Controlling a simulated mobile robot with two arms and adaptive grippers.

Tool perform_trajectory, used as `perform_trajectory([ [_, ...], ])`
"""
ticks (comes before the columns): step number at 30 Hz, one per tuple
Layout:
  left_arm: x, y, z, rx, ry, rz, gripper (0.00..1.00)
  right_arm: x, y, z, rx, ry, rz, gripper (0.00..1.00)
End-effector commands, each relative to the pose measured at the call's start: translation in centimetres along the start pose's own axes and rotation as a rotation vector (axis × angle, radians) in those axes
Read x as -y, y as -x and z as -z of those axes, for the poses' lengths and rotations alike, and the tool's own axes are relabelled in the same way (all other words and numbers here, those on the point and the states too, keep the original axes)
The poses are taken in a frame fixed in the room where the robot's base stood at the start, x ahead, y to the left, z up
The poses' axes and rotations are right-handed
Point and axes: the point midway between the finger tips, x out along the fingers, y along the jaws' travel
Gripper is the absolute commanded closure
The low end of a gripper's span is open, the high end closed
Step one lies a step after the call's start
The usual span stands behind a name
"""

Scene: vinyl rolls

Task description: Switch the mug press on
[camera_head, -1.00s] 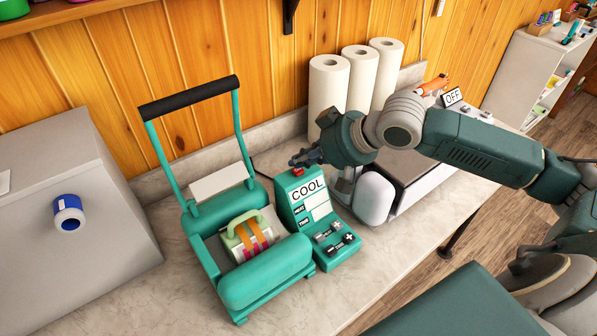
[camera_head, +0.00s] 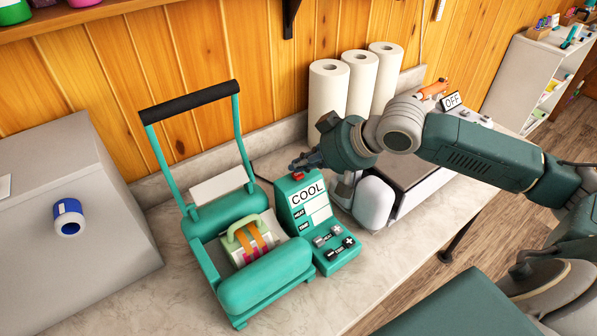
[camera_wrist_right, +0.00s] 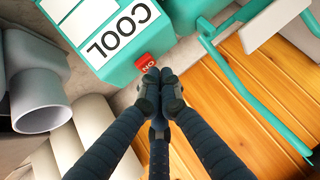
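The teal mug press (camera_head: 262,285) stands on the counter with its black-gripped handle (camera_head: 190,101) raised. A mug with striped wrap and a green handle (camera_head: 248,240) sits in its cradle. The control box (camera_head: 318,225) beside it reads COOL. A red switch is on top of the box (camera_head: 297,177); in the right wrist view the switch (camera_wrist_right: 145,61) reads ON. My right gripper (camera_head: 297,165) is at the switch; its fingertips (camera_wrist_right: 160,76) are together, very close to the switch's edge; contact is unclear. Nothing shows between them. My left gripper is not in view.
White paper rolls (camera_head: 328,98) stand behind the control box. A flat machine with an OFF sign (camera_head: 452,101) is under my right arm. A grey box (camera_head: 75,220) with a blue-and-white mug (camera_head: 68,217) stands at left. The front counter is clear.

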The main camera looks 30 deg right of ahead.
Motion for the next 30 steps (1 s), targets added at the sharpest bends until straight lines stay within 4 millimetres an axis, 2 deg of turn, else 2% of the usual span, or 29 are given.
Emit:
perform_trajectory([
  [30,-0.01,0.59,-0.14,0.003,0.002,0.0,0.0,-0.18,-0.48,-0.54,0.003,-0.001,0.0,1.0],
])
